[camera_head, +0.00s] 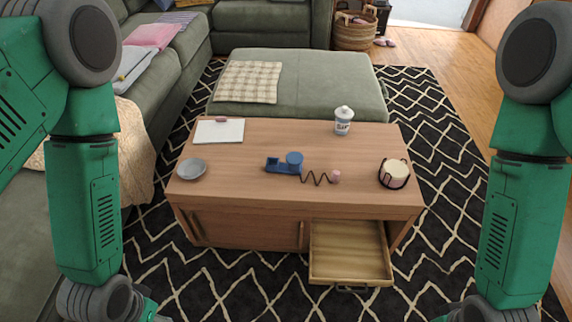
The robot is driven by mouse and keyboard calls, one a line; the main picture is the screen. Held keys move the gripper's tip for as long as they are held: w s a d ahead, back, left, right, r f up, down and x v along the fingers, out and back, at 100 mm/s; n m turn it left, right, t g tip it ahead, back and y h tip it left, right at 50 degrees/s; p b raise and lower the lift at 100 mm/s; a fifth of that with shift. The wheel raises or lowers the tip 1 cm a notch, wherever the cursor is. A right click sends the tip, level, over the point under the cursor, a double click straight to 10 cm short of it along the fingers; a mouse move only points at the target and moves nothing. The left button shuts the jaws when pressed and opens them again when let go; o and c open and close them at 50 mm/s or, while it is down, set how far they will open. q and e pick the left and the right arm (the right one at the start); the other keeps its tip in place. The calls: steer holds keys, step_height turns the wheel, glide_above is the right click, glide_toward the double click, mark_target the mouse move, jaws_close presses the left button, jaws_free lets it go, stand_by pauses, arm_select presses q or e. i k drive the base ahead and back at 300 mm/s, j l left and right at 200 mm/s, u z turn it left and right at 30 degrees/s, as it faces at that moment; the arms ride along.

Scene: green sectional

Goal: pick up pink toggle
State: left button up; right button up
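A small pink toggle (336,176) stands on the wooden coffee table (240,198), right of centre. It touches or nearly touches the right end of a dark zigzag wire (316,179). The wire's left end reaches a blue device (285,164) with a round top. My green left arm comes down along the left side of the view and my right arm along the right side. Both are well apart from the table. Their grippers are below the lower edge of the picture.
A grey bowl (192,169), a white notepad (219,131), a white jar (343,120) and a candle in a dark holder (394,174) also stand on the table. An open, empty drawer (348,251) juts out at the front right. A green ottoman (325,85) is behind.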

mark_target(335, 174)
steer(key=i+j, duration=0.3)
steer(key=i+j+z, duration=0.1)
steer(key=i+j, duration=0.2)
steer(key=j, duration=0.15)
steer(key=i+j, duration=0.25)
steer(key=j, duration=0.15)
